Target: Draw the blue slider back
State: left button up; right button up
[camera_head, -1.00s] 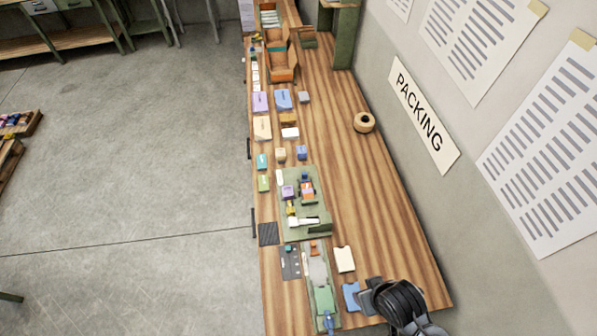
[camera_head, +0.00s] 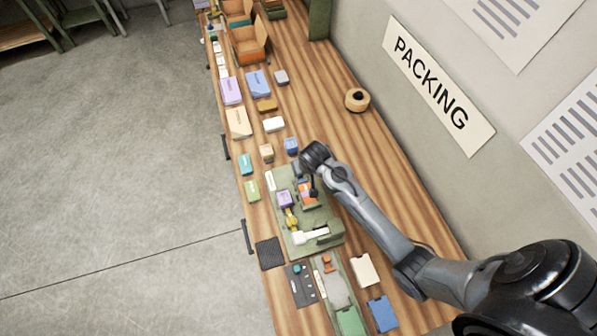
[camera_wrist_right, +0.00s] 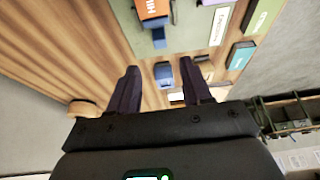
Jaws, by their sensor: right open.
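The green fixture board (camera_head: 330,217) lies on the bench; its edge also shows at the top of the right wrist view. An orange-topped block (camera_wrist_right: 152,8) sits on it, with a small blue piece (camera_wrist_right: 161,42) just beyond, which looks like the blue slider. In the head view that spot is partly hidden by my right wrist. My right gripper (camera_wrist_right: 160,70) is open and empty, over the board's far end. A separate blue block (camera_wrist_right: 163,76) appears between its fingers in the wrist view, lying on the bench farther away. My left gripper is not in view.
A purple block (camera_head: 285,199) and a white-handled tool (camera_head: 308,236) are on the board. Small boxes, such as a teal one (camera_head: 245,164), lie along the bench's left side. The bench's right strip is mostly clear.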

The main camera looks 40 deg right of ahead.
aim_at(301, 177)
jog(key=x, duration=0.9)
jog(key=shift+w+d+f, duration=0.1)
jog(key=shift+c, duration=0.5)
